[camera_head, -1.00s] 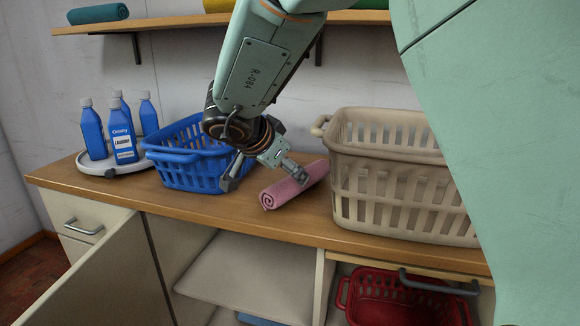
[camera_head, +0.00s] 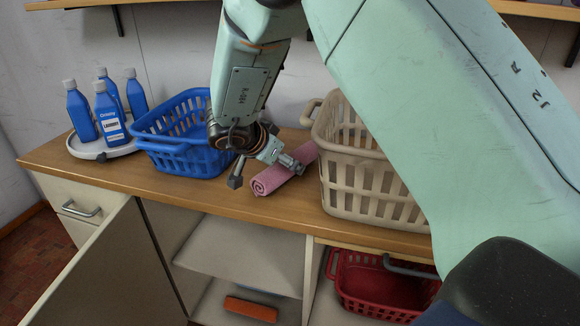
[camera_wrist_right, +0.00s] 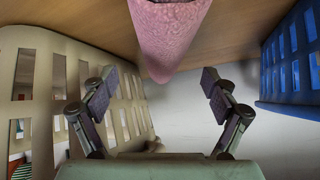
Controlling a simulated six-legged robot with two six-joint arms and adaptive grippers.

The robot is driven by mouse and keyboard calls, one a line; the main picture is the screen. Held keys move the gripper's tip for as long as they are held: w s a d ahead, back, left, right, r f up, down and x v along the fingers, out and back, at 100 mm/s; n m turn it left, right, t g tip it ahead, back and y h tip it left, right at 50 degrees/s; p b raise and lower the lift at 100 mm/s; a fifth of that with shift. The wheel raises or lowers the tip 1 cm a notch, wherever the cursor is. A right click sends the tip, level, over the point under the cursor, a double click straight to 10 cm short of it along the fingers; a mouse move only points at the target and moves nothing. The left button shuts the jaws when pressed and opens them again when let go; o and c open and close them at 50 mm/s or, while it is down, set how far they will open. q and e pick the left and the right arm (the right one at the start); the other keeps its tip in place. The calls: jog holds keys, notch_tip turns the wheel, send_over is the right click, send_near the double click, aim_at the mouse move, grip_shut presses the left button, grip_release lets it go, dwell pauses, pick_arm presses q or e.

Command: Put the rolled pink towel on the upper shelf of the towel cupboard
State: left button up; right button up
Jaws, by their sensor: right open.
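The rolled pink towel (camera_head: 272,180) lies on the wooden counter between the blue basket and the beige basket. My right gripper (camera_head: 266,174) is open just above and beside it, one finger overlapping the towel in the head view. In the right wrist view the towel (camera_wrist_right: 172,30) shows at the top, roughly centred between the open fingers (camera_wrist_right: 158,90), with nothing held. The towel cupboard is below the counter, its door (camera_head: 105,270) swung open to the left. Its upper shelf (camera_head: 240,257) looks bare where visible; an orange item (camera_head: 250,309) lies below. My left gripper is not in view.
The blue basket (camera_head: 180,135) stands left of the gripper, the beige basket (camera_head: 350,190) right of it. Several blue bottles (camera_head: 110,115) stand on a round white tray (camera_head: 90,150). A red basket (camera_head: 380,290) sits in the compartment to the right.

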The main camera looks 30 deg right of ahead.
jog(key=shift+w+d+f, duration=0.2)
jog(key=shift+d+f, duration=0.05)
jog(key=shift+f, duration=0.15)
jog(key=b+x, duration=0.2)
jog(key=x, duration=0.1)
jog(key=shift+w+d+f, duration=0.1)
jog(key=shift+d+f, duration=0.05)
jog(key=shift+f, duration=0.25)
jog(key=shift+w+d+f, duration=0.25)
jog(key=shift+d, duration=0.05)
jog(key=shift+s+a+r, duration=0.1)
jog(key=shift+s+r, duration=0.05)
jog(key=shift+r, duration=0.05)
jog(key=c, duration=0.4)
jog(key=shift+f, duration=0.1)
jog(key=c, duration=1.2)
